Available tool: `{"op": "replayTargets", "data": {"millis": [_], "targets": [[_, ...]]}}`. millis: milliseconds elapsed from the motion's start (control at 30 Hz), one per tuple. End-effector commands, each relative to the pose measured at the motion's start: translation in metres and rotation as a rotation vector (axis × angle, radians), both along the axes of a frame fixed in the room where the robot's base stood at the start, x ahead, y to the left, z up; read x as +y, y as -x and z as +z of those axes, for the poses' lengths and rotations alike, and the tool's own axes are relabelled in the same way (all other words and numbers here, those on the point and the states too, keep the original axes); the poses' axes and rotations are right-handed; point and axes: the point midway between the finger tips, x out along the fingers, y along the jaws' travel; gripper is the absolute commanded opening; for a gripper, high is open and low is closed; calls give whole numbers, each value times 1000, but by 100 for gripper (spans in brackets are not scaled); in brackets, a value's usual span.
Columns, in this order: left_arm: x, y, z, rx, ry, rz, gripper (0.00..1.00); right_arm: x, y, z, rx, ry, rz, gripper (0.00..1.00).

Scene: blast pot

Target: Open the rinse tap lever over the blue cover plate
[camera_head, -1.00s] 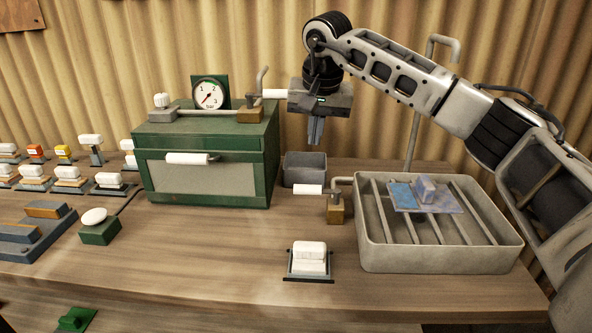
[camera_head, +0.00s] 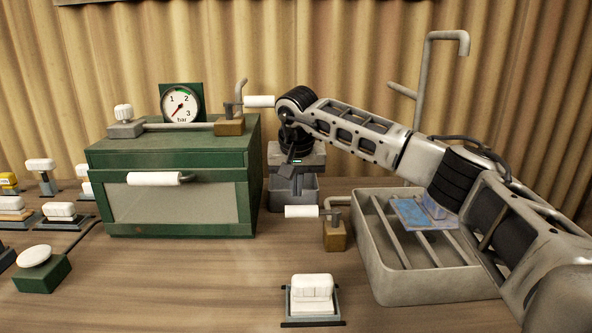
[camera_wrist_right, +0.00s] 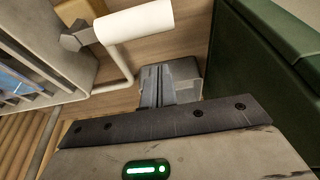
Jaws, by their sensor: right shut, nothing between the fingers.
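The rinse tap has a white lever handle (camera_head: 302,211) on a brass block (camera_head: 335,236), left of the grey basin (camera_head: 440,285). The handle points left, away from the basin, and shows large in the right wrist view (camera_wrist_right: 135,22). The blue cover plate (camera_head: 408,213) lies on the basin's bars, partly showing in the wrist view (camera_wrist_right: 18,82). My right gripper (camera_head: 297,188) is shut and empty, fingers down, behind the lever handle and over the small grey bin. Its fingertips (camera_wrist_right: 158,72) appear apart from the handle. My left gripper is out of view.
The green cabinet (camera_head: 175,155) with a gauge (camera_head: 180,104) stands close left of my right gripper. Another white lever (camera_head: 259,101) is above it. A small grey bin (camera_head: 308,192) sits behind the tap. A white switch (camera_head: 312,290) stands in front. A bent pipe (camera_head: 425,95) rises behind the basin.

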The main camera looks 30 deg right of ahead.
Motion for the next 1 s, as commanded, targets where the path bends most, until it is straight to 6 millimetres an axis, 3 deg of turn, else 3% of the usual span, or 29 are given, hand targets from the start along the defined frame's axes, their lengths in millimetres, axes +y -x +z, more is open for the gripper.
{"op": "replayTargets", "data": {"millis": [100, 433, 1000], "targets": [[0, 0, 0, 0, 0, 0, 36, -5, -6, -26, 3, 1, -3, 0], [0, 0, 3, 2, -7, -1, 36, 15, 24, -14, -1, 0, 1, 0], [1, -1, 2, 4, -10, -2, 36, 18, 28, -14, -1, 0, 12, 0]]}}
